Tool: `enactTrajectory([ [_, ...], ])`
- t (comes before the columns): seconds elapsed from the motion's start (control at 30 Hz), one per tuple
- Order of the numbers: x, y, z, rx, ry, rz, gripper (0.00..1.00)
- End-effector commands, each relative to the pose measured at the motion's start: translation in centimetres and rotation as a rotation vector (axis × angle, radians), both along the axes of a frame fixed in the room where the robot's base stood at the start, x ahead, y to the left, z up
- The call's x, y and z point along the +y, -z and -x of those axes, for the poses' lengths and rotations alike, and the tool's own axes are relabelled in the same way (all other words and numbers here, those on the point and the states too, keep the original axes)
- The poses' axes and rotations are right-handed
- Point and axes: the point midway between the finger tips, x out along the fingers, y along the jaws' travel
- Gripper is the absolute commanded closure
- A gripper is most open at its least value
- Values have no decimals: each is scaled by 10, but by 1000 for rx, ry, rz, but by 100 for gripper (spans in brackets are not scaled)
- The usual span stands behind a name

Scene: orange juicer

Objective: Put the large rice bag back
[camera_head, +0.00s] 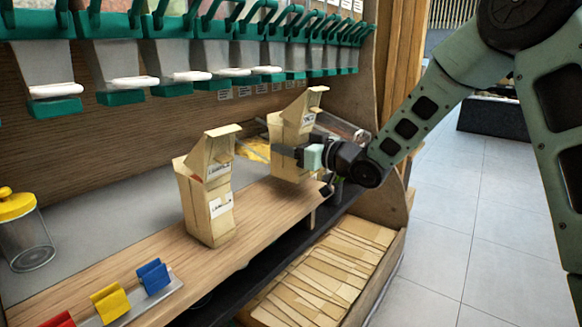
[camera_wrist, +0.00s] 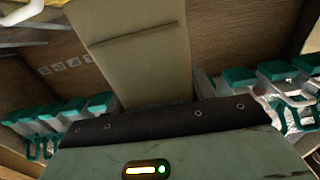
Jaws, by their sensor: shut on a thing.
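Two tan paper bags with folded-over tops show in the head view. One bag (camera_head: 207,195) stands upright on the wooden counter (camera_head: 150,258), left of my gripper. The other bag (camera_head: 290,135) is farther back and to the right. My gripper (camera_head: 300,156) is shut on this farther bag from its right side. Its base is at about the counter's height; I cannot tell whether it touches the counter. In the wrist view, the held bag (camera_wrist: 135,45) fills the middle above my gripper. The labels are too small to read, so I cannot tell which bag is the large rice one.
A row of green-and-grey dispensers (camera_head: 205,50) hangs above the counter. A yellow-lidded jar (camera_head: 25,230) and coloured clips (camera_head: 110,300) are at the left. A lower bin (camera_head: 318,275) holds flat paper bags. Clear floor (camera_head: 460,220) lies to the right.

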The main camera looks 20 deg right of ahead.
Motion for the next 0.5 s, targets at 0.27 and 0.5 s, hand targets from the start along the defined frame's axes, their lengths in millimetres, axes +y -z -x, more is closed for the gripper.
enactTrajectory([
  [0.27,0,36,0,2,1,-1,82],
  [0.5,0,36,0,0,1,0,82],
])
